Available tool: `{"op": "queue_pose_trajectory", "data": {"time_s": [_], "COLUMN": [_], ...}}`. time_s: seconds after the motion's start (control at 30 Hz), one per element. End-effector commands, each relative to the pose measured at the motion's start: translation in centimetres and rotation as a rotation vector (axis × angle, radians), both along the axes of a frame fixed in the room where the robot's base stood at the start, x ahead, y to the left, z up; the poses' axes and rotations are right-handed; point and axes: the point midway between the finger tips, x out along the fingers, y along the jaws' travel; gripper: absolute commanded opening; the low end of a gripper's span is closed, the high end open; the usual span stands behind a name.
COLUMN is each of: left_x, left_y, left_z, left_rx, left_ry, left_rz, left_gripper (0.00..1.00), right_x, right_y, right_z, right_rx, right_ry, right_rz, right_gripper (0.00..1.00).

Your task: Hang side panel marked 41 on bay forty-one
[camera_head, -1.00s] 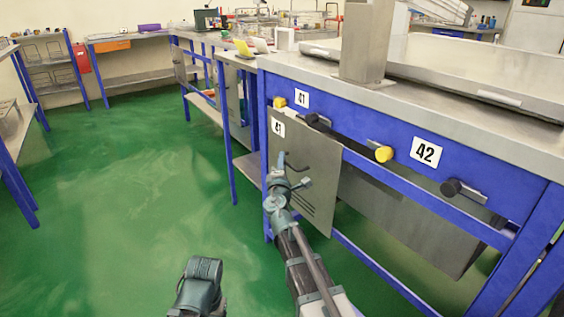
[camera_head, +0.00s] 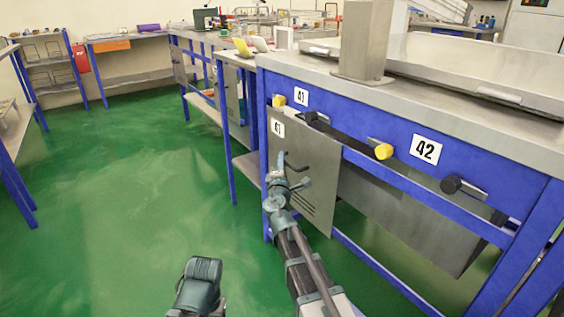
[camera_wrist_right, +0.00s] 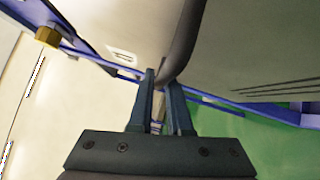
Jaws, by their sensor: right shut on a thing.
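The grey side panel marked 41 (camera_head: 312,158) stands upright against the blue bench frame, just below the white bay label 41 (camera_head: 301,97). My right gripper (camera_head: 284,172) is in front of the panel, shut on its dark handle. In the right wrist view my right gripper's two fingers (camera_wrist_right: 163,92) close around the curved dark handle (camera_wrist_right: 185,45), with the pale panel (camera_wrist_right: 235,55) behind. A yellow-tipped peg (camera_head: 279,101) is at the panel's upper left and a yellow-ended dark peg (camera_head: 383,152) at its right.
Bay label 42 (camera_head: 426,149) and a black knob (camera_head: 452,185) are to the right. A grey panel (camera_head: 410,222) hangs under that bay. The steel bench top (camera_head: 440,115) is above. Green floor (camera_head: 130,190) is clear on the left.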

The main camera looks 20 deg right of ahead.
Motion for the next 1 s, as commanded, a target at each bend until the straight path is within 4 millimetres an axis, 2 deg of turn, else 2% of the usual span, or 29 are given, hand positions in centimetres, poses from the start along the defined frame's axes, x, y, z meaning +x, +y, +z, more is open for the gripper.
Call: {"op": "queue_pose_trajectory", "data": {"time_s": [0.17, 0.2, 0.4, 0.67, 0.77, 0.87, 1.0], "left_x": [0.0, 0.0, 0.0, 0.0, 0.0, 0.0, 0.0], "left_y": [0.0, 0.0, 0.0, 0.0, 0.0, 0.0, 0.0], "left_z": [-0.1, -0.1, -0.1, -0.1, -0.2, -0.3, -0.6], "left_rx": [0.000, 0.000, 0.000, 0.000, 0.000, 0.000, 0.000], "left_ry": [0.000, 0.000, 0.000, 0.000, 0.000, 0.000, 0.000], "left_rz": [0.000, 0.000, 0.000, 0.001, 0.001, 0.001, 0.001], "left_gripper": [0.68, 0.68, 0.68, 0.68, 0.68, 0.68, 0.68], "right_x": [-0.1, -0.1, -0.1, -0.1, -0.7, -2.1, -5.1], "right_y": [0.1, 0.1, 0.1, 0.1, 0.3, 0.7, 1.7], "right_z": [-0.1, -0.1, -0.1, -0.1, -0.2, -0.3, -0.6], "right_rx": [0.001, 0.001, 0.001, 0.004, 0.003, 0.003, 0.003], "right_ry": [0.002, 0.002, 0.002, 0.000, 0.001, 0.001, 0.001], "right_rz": [0.004, 0.004, 0.004, 0.003, 0.004, 0.004, 0.005], "right_gripper": [0.00, 0.18, 0.51, 0.51, 0.51, 0.51, 0.51]}}
